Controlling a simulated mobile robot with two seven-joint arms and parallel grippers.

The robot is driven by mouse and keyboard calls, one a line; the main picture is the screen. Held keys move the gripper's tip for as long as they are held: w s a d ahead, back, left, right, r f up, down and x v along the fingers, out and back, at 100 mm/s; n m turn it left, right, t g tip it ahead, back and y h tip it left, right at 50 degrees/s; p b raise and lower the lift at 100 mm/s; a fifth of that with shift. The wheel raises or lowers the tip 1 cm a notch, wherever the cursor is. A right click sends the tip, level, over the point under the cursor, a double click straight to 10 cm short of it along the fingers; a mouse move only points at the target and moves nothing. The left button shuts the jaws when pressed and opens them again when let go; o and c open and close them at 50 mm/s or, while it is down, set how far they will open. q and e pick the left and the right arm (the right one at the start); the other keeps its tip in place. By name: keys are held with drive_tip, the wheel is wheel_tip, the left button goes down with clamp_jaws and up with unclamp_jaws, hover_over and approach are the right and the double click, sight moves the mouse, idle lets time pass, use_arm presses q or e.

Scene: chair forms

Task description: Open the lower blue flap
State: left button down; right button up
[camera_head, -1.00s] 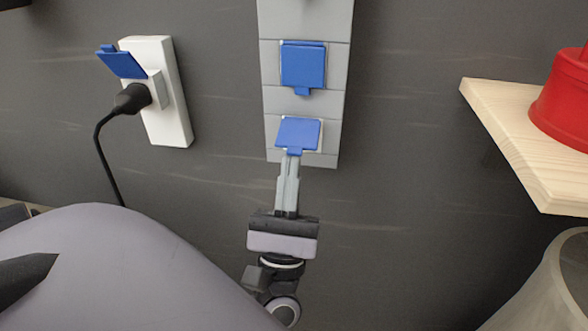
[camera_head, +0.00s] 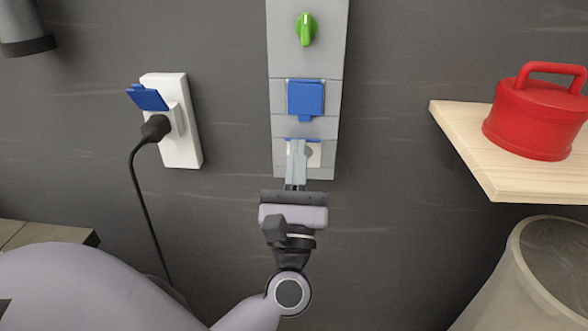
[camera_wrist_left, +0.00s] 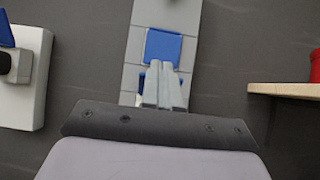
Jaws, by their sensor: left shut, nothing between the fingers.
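The lower blue flap (camera_head: 290,140) is on the grey wall panel (camera_head: 277,130). It shows only as a thin blue strip, tilted up, with a pale socket face (camera_head: 314,154) visible below it. A bit of its blue also shows beside the fingers in the left wrist view (camera_wrist_left: 141,82). My left gripper (camera_head: 297,146) is shut and empty, its fingertips at the socket just under the flap and hiding part of both. Whether the tips touch the flap cannot be told. My right gripper is not in view.
The upper blue flap (camera_head: 305,98) hangs closed above, below a green knob (camera_head: 306,30). At left is a white outlet (camera_head: 183,140) with a black plug (camera_head: 156,128). At right a wooden shelf (camera_head: 470,150) holds a red lidded container (camera_head: 535,115), above a bin (camera_head: 500,280).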

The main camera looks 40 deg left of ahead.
use_arm(q)
drive_tip(key=shift+w+a+r, duration=0.15)
drive_tip(key=shift+w+r, duration=0.1)
drive_tip(key=shift+r, duration=0.7)
drive_tip(key=b+v, duration=0.3)
drive_tip(key=v, duration=0.4)
